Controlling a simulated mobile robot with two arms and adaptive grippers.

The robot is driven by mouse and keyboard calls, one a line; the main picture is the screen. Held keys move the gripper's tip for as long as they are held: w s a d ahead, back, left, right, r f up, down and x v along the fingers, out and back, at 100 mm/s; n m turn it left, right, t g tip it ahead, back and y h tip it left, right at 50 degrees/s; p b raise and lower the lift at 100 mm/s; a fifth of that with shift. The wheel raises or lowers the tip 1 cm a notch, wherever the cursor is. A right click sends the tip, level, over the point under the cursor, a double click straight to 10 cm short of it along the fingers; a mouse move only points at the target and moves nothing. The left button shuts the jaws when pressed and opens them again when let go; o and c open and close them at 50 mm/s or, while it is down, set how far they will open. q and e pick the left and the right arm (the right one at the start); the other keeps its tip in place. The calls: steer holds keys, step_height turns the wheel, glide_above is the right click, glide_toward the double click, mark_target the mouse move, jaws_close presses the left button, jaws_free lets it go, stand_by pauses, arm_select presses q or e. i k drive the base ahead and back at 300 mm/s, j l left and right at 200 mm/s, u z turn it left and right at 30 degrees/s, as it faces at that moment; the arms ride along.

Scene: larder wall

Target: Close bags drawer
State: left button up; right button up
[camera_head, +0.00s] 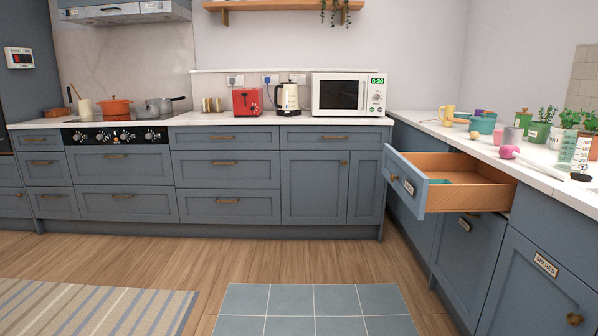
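A blue-grey drawer (404,185) with a light wooden inside stands pulled out from the right-hand counter run. Its front has a small label and a brass knob, and the label text is too small to read surely. A teal item (440,182) shows inside the drawer. Neither of my grippers shows in the head view.
The right counter (536,170) holds potted plants, cups and utensils. Below the open drawer are closed labelled fronts (467,235). A white microwave (347,95) stands on the back counter.

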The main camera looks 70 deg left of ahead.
mark_target(477, 186)
steer(key=u, duration=1.75)
